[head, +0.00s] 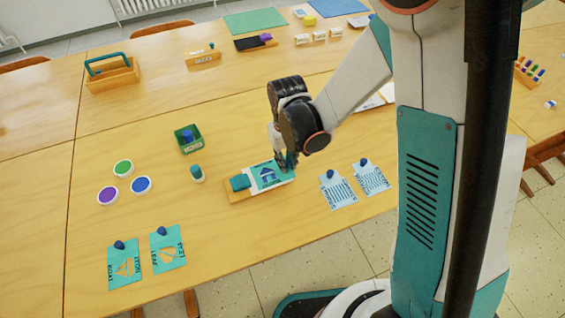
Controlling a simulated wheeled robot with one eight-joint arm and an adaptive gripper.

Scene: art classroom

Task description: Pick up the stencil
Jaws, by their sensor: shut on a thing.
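A teal stencil with a house-like cut-out (265,180) is at the middle of the table, over a white sheet on a low wooden board (244,195). My gripper (287,164) is at the stencil's far right edge, pointing down and shut on it. The fingertips are small and partly hidden, so the exact grip and any gap under the stencil cannot be told. Two other teal stencils with dark knobs, one with a boat-like shape (125,270) and one with a leaf (168,252), lie at the front left.
Two pale blue knobbed cards (338,192) (371,180) lie right of the board. A teal-topped jar (196,173), a green box (179,142) and round paint pots (141,185) stand left. A wooden caddy (112,78) stands at the back left. The table's front edge is close.

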